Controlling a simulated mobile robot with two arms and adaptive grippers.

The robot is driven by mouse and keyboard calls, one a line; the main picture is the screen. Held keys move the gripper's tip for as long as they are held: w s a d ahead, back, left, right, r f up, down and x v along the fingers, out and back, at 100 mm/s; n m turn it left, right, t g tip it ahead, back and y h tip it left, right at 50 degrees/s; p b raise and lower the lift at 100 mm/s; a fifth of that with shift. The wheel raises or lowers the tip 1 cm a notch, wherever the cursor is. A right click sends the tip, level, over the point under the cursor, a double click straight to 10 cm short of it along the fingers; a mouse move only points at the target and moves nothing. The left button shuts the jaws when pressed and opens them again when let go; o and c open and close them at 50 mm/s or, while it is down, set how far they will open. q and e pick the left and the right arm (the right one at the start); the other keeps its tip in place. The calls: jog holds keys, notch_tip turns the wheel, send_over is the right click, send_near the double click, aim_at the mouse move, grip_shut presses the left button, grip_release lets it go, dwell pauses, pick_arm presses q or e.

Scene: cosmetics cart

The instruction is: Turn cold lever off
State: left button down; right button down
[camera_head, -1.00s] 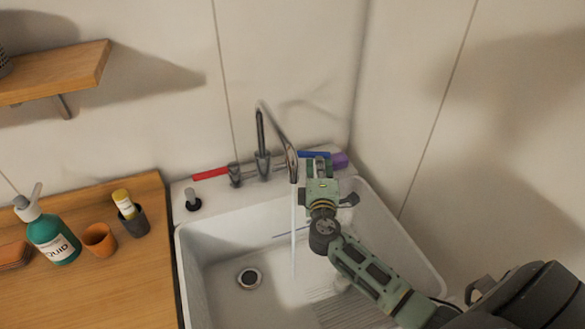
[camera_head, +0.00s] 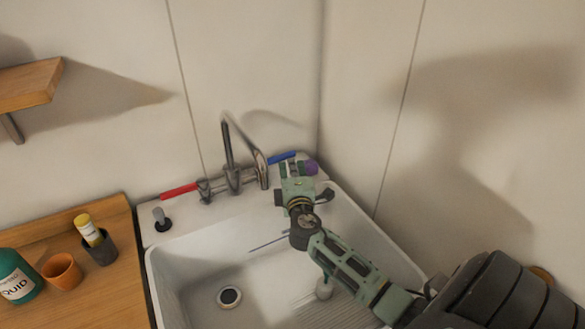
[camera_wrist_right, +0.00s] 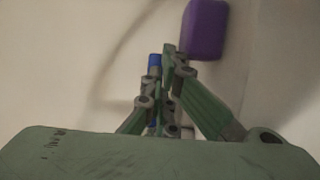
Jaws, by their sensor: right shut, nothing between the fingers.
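The blue cold lever (camera_head: 282,158) is on the right side of the chrome faucet (camera_head: 230,178), sloping up to the right toward the back wall. No water stream shows under the spout. My right gripper (camera_head: 293,169) is shut and empty just in front of the lever, near its outer end. In the right wrist view the closed fingertips (camera_wrist_right: 171,50) are beside the blue lever's end (camera_wrist_right: 155,61); I cannot tell whether they touch. My left gripper is not in view.
A red lever (camera_head: 178,191) is on the faucet's left. The white sink (camera_head: 190,268) is below. A wooden counter (camera_head: 110,290) at left holds a bottle and cups.

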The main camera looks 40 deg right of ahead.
jog(key=shift+d+r, duration=0.25)
jog(key=shift+r, duration=0.45)
jog(key=f+v, duration=0.1)
jog(key=v, duration=1.1)
jog(key=shift+a, duration=0.2)
jog(key=shift+s+f, duration=0.15)
jog(key=shift+f, duration=0.1)
